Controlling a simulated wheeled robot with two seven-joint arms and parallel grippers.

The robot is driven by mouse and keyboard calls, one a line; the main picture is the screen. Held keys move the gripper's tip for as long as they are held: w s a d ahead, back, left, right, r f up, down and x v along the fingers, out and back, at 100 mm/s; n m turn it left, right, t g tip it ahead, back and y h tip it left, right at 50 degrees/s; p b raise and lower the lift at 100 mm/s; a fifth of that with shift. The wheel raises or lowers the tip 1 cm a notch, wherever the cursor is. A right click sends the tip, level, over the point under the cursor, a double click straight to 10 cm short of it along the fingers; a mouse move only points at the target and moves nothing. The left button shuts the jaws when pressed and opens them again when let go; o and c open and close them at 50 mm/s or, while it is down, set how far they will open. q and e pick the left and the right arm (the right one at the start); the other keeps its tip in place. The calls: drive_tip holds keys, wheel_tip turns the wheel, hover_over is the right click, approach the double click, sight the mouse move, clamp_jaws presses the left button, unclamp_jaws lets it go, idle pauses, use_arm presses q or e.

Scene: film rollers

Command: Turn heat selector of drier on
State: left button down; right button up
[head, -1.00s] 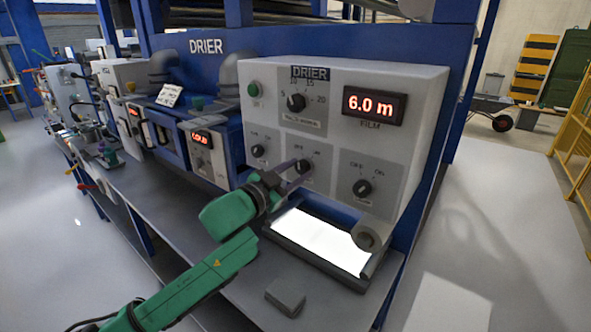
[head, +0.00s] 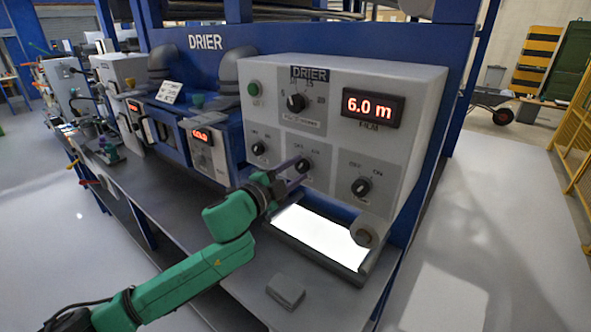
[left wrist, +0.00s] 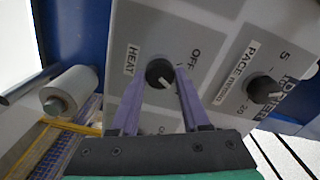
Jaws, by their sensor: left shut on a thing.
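The drier's control box (head: 345,85) is a grey panel with several dark knobs. The heat selector (head: 303,164) is the middle knob of the lower row, and it shows close up in the left wrist view (left wrist: 160,72) beside the word HEAT, with OFF printed near it. Its white pointer leans toward the lower right in that view. My left gripper (head: 296,173) reaches it from the lower left. Its two purple fingers (left wrist: 160,90) are shut on the knob, one on each side. The ON marking is not readable in the wrist view. My right gripper is out of view.
Another OFF/ON knob (head: 361,187) sits to the right, and one more (head: 258,149) to the left. The pace dial (head: 296,102) and the red 6.0 m display (head: 373,107) are above. A lit tray (head: 318,236) and a roller end (head: 366,233) lie below.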

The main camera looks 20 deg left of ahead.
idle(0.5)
use_arm(q)
drive_tip(key=shift+c, duration=1.9)
unclamp_jaws()
drive_tip(key=shift+s+a+f, duration=0.1)
drive_tip(key=shift+s, duration=0.1)
drive_tip(key=b+v, duration=0.5)
drive_tip(key=v, duration=0.9)
